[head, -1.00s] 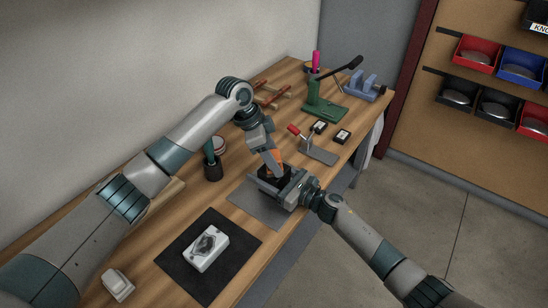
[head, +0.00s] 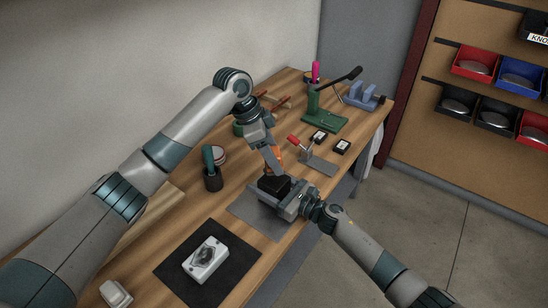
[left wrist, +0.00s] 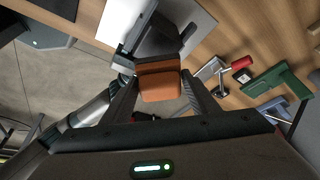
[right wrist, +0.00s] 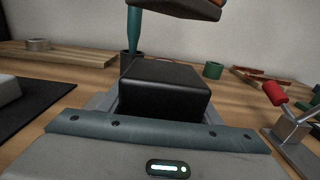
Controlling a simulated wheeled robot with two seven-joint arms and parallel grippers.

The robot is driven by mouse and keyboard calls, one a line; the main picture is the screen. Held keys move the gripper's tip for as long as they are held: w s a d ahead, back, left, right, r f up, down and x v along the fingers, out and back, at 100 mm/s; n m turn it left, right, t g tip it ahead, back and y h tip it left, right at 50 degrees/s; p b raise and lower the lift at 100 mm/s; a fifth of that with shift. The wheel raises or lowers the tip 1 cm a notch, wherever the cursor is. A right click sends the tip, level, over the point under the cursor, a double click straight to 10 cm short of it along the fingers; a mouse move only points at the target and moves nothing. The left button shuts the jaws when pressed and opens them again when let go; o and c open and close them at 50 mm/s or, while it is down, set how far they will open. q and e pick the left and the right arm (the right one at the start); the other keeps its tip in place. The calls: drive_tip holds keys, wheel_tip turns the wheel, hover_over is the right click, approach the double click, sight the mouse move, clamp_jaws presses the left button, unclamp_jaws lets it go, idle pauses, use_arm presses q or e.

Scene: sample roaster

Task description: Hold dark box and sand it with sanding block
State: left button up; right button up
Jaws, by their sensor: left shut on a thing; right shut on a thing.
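The dark box (head: 273,185) is a black block with rounded edges, low over the grey mat (head: 246,212) near the bench's front edge. My right gripper (head: 282,190) is shut on it from the front. In the right wrist view the box (right wrist: 163,88) is level and its top is bare. The sanding block (left wrist: 160,82), orange-brown, is held in my shut left gripper (left wrist: 157,88). In the head view the sanding block (head: 276,157) is partly hidden by the gripper. In the right wrist view its dark underside (right wrist: 180,9) hangs above the box, with a clear gap.
A toggle clamp (head: 308,154) with a red handle stands right of the box, with a green press (head: 325,112) and blue vise (head: 363,96) beyond. A dark cup (head: 213,179) stands behind. A white box with a knob (head: 205,260) lies on a black mat (head: 174,265).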

drive_tip(key=o, duration=1.3)
drive_tip(key=v, duration=1.2)
use_arm(q)
drive_tip(key=shift+s+d, duration=0.1)
use_arm(e)
drive_tip(key=shift+d, duration=0.15)
